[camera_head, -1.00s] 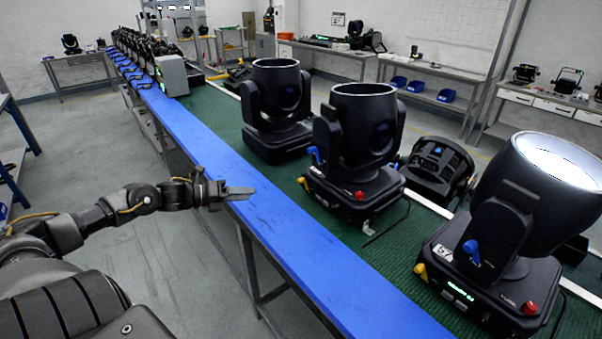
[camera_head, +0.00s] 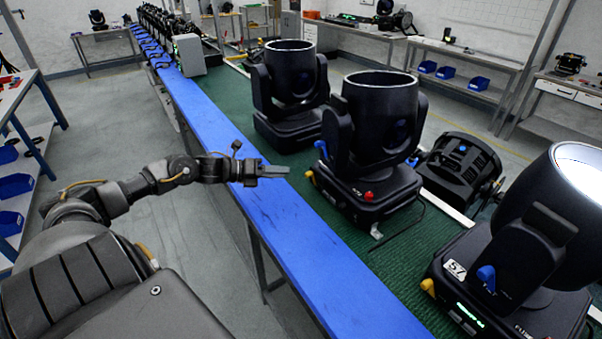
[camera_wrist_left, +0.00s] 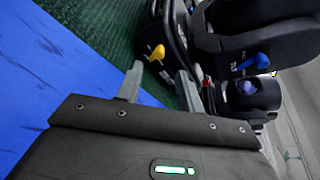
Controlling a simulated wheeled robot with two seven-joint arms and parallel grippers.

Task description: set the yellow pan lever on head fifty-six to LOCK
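The middle moving head (camera_head: 372,150) is black and stands on the green mat; its small white number label is too small to read surely. Its yellow lever (camera_head: 310,175) sits low at the base's near left corner, below a blue lever (camera_head: 321,147). My left gripper (camera_head: 280,171) is over the blue strip, left of that yellow lever and apart from it. In the left wrist view, my left gripper's fingers (camera_wrist_left: 160,88) are spread with nothing between them, and a yellow lever (camera_wrist_left: 155,52) shows just beyond them. LOCK marking cannot be read. My right gripper is not in view.
Another head (camera_head: 290,95) stands farther back. A black fixture (camera_head: 460,165) lies behind the middle head. The blue strip (camera_head: 320,265) is clear in front.

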